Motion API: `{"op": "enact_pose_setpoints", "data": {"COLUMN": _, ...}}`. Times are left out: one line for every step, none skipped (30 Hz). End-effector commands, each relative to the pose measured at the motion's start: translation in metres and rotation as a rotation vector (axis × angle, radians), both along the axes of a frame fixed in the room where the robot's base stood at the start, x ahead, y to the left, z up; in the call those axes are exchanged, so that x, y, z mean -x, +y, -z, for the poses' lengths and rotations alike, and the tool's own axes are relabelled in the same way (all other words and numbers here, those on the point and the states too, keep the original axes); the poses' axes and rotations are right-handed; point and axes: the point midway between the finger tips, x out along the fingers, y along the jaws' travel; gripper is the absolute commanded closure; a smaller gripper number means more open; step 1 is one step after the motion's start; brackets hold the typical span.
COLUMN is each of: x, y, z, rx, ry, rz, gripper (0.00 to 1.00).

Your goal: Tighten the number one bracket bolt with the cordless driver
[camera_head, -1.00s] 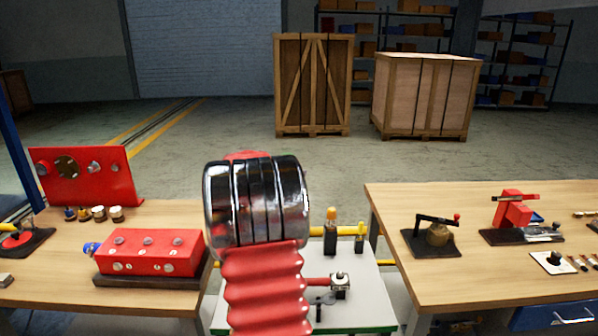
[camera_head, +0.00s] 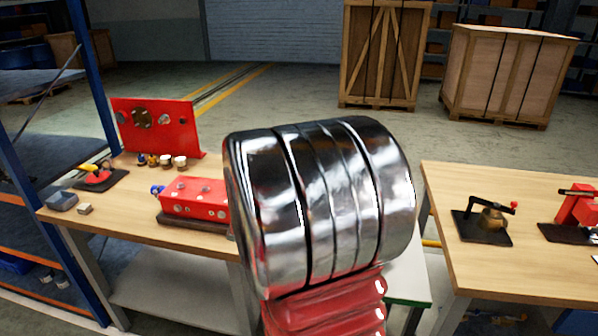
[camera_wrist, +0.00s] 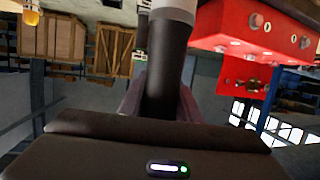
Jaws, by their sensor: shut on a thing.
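My gripper (camera_wrist: 160,100) is in the wrist view, its two jaws shut on the sides of a dark cylinder with a pale grey collar, which looks like the cordless driver (camera_wrist: 168,60). The driver's tip is out of the picture. In the head view my own arm hides the gripper and the driver. A red block (camera_head: 205,198) with several silver bolt heads sits on a dark base on the left bench. It also shows upside down at the upper right of the wrist view (camera_wrist: 262,25), apart from the driver. I cannot tell which bolt is number one.
A red upright panel (camera_head: 178,130) stands behind the block on the left bench (camera_head: 135,217), with several small fittings before it. A blue shelf rack (camera_head: 92,90) stands at far left. The right bench (camera_head: 510,265) holds several tool stands. Wooden crates (camera_head: 383,55) stand behind on open floor.

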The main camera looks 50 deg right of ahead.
Motion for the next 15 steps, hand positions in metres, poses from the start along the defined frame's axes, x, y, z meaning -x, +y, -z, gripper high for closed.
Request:
{"op": "enact_pose_setpoints", "data": {"x": -0.008, "y": 0.02, "z": 0.003, "rx": 0.001, "ry": 0.001, "rz": -0.045, "gripper": 1.0}}
{"op": "enact_pose_setpoints", "data": {"x": -0.012, "y": 0.03, "z": 0.006, "rx": 0.0, "ry": 0.001, "rz": -0.07, "gripper": 1.0}}
{"op": "enact_pose_setpoints", "data": {"x": -0.017, "y": 0.044, "z": 0.01, "rx": -0.001, "ry": 0.003, "rz": -0.104, "gripper": 1.0}}
{"op": "enact_pose_setpoints", "data": {"x": -0.021, "y": 0.055, "z": 0.013, "rx": -0.001, "ry": 0.003, "rz": -0.131, "gripper": 1.0}}
{"op": "enact_pose_setpoints", "data": {"x": -0.026, "y": 0.066, "z": 0.015, "rx": -0.003, "ry": 0.003, "rz": -0.157, "gripper": 1.0}}
{"op": "enact_pose_setpoints", "data": {"x": -0.031, "y": 0.081, "z": 0.019, "rx": -0.003, "ry": 0.003, "rz": -0.191, "gripper": 1.0}}
{"op": "enact_pose_setpoints", "data": {"x": -0.035, "y": 0.091, "z": 0.021, "rx": -0.003, "ry": 0.004, "rz": -0.217, "gripper": 1.0}}
{"op": "enact_pose_setpoints", "data": {"x": -0.039, "y": 0.102, "z": 0.024, "rx": -0.003, "ry": 0.004, "rz": -0.243, "gripper": 1.0}}
{"op": "enact_pose_setpoints", "data": {"x": -0.044, "y": 0.117, "z": 0.028, "rx": -0.005, "ry": 0.006, "rz": -0.277, "gripper": 1.0}}
{"op": "enact_pose_setpoints", "data": {"x": -0.048, "y": 0.127, "z": 0.03, "rx": -0.006, "ry": 0.005, "rz": -0.303, "gripper": 1.0}}
{"op": "enact_pose_setpoints", "data": {"x": -0.052, "y": 0.138, "z": 0.032, "rx": -0.006, "ry": 0.006, "rz": -0.329, "gripper": 1.0}}
{"op": "enact_pose_setpoints", "data": {"x": -0.058, "y": 0.153, "z": 0.035, "rx": -0.006, "ry": 0.005, "rz": -0.363, "gripper": 1.0}}
{"op": "enact_pose_setpoints", "data": {"x": -0.061, "y": 0.163, "z": 0.038, "rx": -0.007, "ry": 0.005, "rz": -0.389, "gripper": 1.0}}
{"op": "enact_pose_setpoints", "data": {"x": -0.065, "y": 0.174, "z": 0.041, "rx": -0.008, "ry": 0.006, "rz": -0.415, "gripper": 1.0}}
{"op": "enact_pose_setpoints", "data": {"x": -0.07, "y": 0.189, "z": 0.044, "rx": -0.009, "ry": 0.007, "rz": -0.449, "gripper": 1.0}}
